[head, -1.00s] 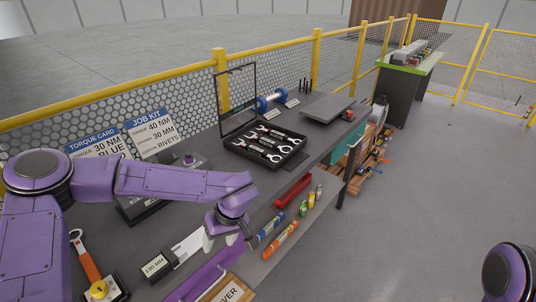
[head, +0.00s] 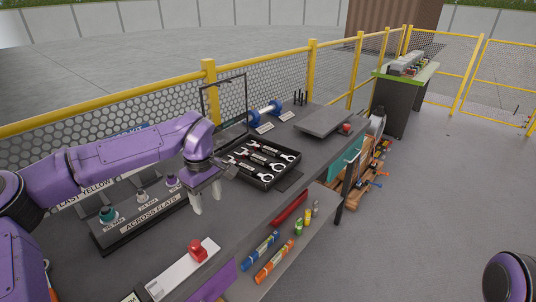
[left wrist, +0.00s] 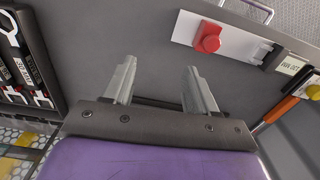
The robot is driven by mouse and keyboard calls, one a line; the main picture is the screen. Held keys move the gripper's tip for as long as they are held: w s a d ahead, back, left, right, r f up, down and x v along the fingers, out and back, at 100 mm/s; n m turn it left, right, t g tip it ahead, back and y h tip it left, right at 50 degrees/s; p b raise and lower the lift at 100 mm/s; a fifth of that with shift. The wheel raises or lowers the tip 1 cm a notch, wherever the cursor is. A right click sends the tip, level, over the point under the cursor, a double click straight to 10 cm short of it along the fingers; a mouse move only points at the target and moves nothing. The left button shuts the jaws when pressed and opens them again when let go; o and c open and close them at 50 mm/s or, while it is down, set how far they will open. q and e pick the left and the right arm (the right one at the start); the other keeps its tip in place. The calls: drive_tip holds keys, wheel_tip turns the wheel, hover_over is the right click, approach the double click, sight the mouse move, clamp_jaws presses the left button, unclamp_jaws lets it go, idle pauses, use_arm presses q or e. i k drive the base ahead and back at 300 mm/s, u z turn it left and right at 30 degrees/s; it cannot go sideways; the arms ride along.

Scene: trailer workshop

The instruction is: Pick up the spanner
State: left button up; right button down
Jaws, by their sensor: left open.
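Several silver open-ended spanners (head: 262,160) with dark labelled handles lie side by side in a black tray (head: 258,184) on the grey workbench. Some of them also show at the left edge of the left wrist view (left wrist: 22,70), partly cut off. My left gripper (head: 206,201) is open and empty, pointing down over the bench, to the left of the tray and apart from it. In the left wrist view its two fingers (left wrist: 160,85) stand apart with only bare bench between them. My right gripper is out of view.
A socket stand (head: 150,222) with coloured knobs lies behind and left of my left gripper. A white plate with a red knob (head: 197,251) is at the front. A raised frame stands behind the tray. A grey flat plate (head: 323,121) lies further right.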

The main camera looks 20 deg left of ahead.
sight(264, 162)
drive_tip(key=u, duration=0.05)
drive_tip(key=i, duration=1.2)
